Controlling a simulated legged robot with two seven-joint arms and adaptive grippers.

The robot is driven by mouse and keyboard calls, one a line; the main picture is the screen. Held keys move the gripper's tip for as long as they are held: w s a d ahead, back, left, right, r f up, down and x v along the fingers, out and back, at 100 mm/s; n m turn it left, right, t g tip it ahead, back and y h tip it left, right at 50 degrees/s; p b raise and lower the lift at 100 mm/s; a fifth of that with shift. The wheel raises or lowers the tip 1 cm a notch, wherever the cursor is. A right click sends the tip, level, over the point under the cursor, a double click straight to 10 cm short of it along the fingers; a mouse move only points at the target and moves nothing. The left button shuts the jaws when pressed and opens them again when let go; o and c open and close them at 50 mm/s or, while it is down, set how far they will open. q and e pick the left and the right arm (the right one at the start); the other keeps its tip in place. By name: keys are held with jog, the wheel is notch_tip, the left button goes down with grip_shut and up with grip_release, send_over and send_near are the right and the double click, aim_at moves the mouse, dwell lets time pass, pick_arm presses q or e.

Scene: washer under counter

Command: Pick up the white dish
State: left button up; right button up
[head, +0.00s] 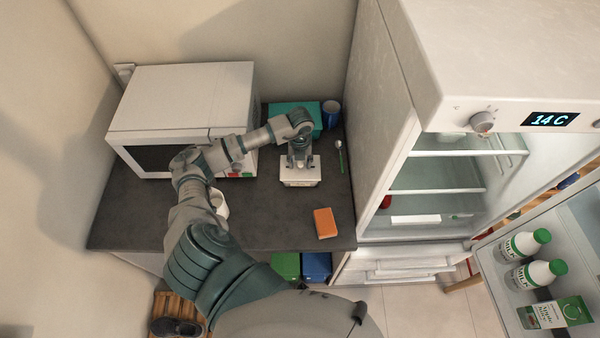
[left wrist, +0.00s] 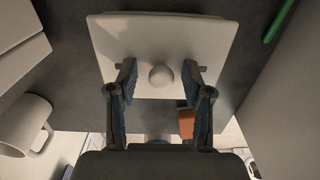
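The white dish (head: 300,178) sits on the dark counter, right of the microwave. In the left wrist view, the dish (left wrist: 165,35) is a pale square with rounded corners and a round knob (left wrist: 160,77) on top. My left gripper (head: 299,161) is over the dish, pointing down. In the left wrist view, the left gripper (left wrist: 160,74) is open, one finger on each side of the knob with gaps between. Whether the fingertips touch the dish's top cannot be told. My right gripper is not in view.
A microwave (head: 180,97) stands left, with a white mug (head: 220,203) before it. A teal box (head: 287,112) and blue cup (head: 331,112) are behind the dish. A green spoon (head: 340,157) and orange sponge (head: 325,222) lie right. An open fridge (head: 435,175) bounds the right side.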

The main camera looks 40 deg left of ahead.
pick_arm(q)
jog(key=shift+d, duration=0.1)
grip_shut()
jog(key=shift+w+r, duration=0.1)
jog(key=shift+r, duration=0.05)
notch_tip(320, 180, up, 10)
jog(key=b, duration=0.1)
jog(key=shift+b, duration=0.35)
